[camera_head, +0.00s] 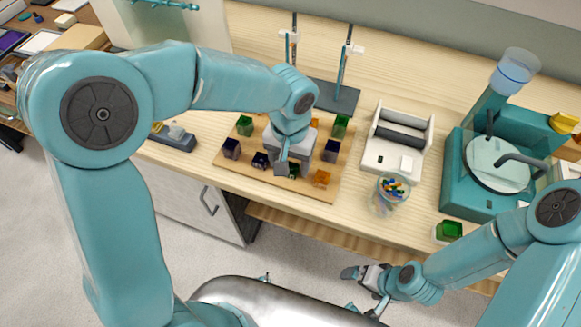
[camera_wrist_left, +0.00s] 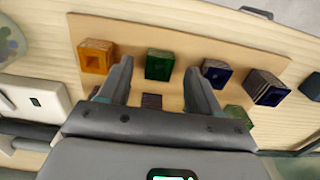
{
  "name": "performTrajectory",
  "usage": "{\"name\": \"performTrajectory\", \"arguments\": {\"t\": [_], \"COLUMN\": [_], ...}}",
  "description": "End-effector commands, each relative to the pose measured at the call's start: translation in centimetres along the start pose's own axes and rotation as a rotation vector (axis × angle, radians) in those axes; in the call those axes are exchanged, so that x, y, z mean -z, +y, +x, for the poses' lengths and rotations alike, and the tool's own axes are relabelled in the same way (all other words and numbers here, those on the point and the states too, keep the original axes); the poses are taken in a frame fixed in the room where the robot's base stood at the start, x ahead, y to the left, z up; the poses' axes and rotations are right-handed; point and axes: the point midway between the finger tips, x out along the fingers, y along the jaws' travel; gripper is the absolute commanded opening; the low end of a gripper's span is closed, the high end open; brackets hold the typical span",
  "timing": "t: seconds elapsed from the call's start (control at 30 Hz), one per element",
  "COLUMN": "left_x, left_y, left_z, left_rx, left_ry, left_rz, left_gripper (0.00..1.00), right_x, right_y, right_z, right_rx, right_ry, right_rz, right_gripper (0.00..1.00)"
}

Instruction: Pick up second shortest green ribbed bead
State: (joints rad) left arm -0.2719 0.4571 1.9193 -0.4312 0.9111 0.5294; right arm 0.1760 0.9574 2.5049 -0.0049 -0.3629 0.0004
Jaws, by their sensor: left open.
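Green beads stand on a wooden board: one at the back left (camera_head: 245,125), one taller at the back right (camera_head: 340,126) and one at the front middle (camera_head: 293,170), partly hidden by my gripper. My left gripper (camera_head: 288,168) is over the board, at this front green bead. In the left wrist view, the open fingers (camera_wrist_left: 158,72) straddle the line of a square green bead (camera_wrist_left: 159,66), which has a hole in its top; contact is not visible. Another green bead (camera_wrist_left: 236,112) shows beyond the right finger. My right gripper (camera_head: 362,273) is low, away from the board; its jaw gap is unclear.
Dark blue or purple beads (camera_head: 231,148) and an orange bead (camera_head: 322,179) stand close by on the board (camera_head: 340,190). Behind is a dark stand with rods (camera_head: 335,97). To the right are a white roller device (camera_head: 399,143), a glass cup (camera_head: 389,194) and a teal machine (camera_head: 475,190).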

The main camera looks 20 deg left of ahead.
Motion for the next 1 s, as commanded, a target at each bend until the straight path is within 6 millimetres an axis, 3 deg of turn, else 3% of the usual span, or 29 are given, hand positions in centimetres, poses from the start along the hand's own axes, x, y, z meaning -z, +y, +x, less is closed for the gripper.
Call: {"name": "performTrajectory", "arguments": {"t": [0.1,0.33,0.37,0.53,0.83,1.0], "left_x": [0.1,0.1,0.1,0.1,0.1,0.2], "left_y": [0.1,0.1,0.1,0.1,0.1,0.1], "left_z": [1.2,1.3,1.3,1.3,1.1,-0.2], "left_rx": [0.000,-0.001,-0.001,-0.001,-0.001,-0.001], "left_ry": [-0.001,0.001,0.001,0.001,0.002,0.005], "left_rz": [0.000,0.000,0.000,0.000,0.000,0.000], "left_gripper": [0.64,0.64,0.57,0.04,0.03,0.03], "right_x": [0.0,0.0,0.0,0.0,0.0,0.0], "right_y": [0.0,0.0,0.0,0.0,0.0,0.0], "right_z": [0.0,0.0,0.0,0.0,0.0,-0.1], "right_rx": [0.000,0.000,0.000,0.000,0.000,0.000], "right_ry": [0.000,0.000,0.000,0.000,0.000,0.000], "right_rz": [0.000,0.000,0.000,0.000,0.000,0.000], "right_gripper": [1.00,1.00,1.00,1.00,1.00,1.00]}}
